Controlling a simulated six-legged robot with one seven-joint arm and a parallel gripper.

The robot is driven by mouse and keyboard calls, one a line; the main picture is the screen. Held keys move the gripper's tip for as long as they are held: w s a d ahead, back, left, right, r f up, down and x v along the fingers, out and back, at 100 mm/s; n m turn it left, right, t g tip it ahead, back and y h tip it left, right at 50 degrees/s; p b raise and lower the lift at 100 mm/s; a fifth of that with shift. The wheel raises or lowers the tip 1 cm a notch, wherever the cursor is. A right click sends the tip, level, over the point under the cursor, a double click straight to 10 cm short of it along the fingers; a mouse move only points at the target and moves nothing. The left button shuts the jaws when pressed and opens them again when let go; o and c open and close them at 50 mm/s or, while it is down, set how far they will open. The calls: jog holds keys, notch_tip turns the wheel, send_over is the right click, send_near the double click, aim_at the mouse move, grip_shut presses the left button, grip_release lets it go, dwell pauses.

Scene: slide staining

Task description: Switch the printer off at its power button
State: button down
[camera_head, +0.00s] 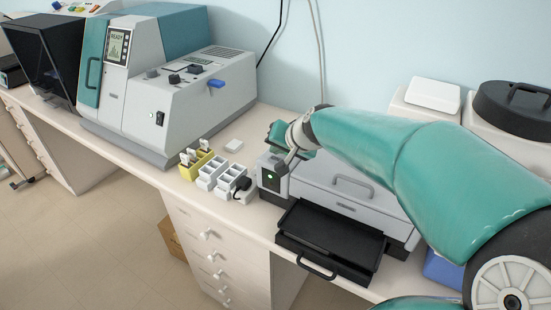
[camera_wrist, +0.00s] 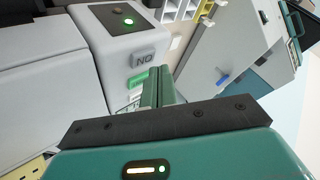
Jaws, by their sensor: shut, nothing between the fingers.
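The printer (camera_head: 335,190) is a pale grey box with a black tray (camera_head: 330,240) pulled out at its front. Its left end carries a dark panel with a lit green light (camera_head: 270,177). In the wrist view the green light (camera_wrist: 128,21) glows on the dark panel. On the adjoining grey face are a grey ON key (camera_wrist: 143,59), seen upside down, and a green key (camera_wrist: 138,78). My gripper (camera_wrist: 160,76) is shut and empty, its fingertips close beside these keys. I cannot tell whether they touch. In the head view my gripper is above the printer's left end, fingertips unclear.
A grey and teal machine (camera_head: 200,95) with a READY screen stands to the left. Small yellow (camera_head: 189,172) and white racks (camera_head: 210,172) stand between it and the printer. White containers (camera_head: 433,95) stand behind my arm. The bench's front edge is close to the tray.

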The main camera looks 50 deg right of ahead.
jog(key=shift+f, duration=0.2)
dwell(0.6)
jog(key=shift+f, duration=0.25)
jog(key=shift+f, duration=0.35)
dwell(0.8)
jog(key=shift+r, duration=0.8)
jog(key=shift+r, duration=2.5)
jog(key=shift+a, duration=0.15)
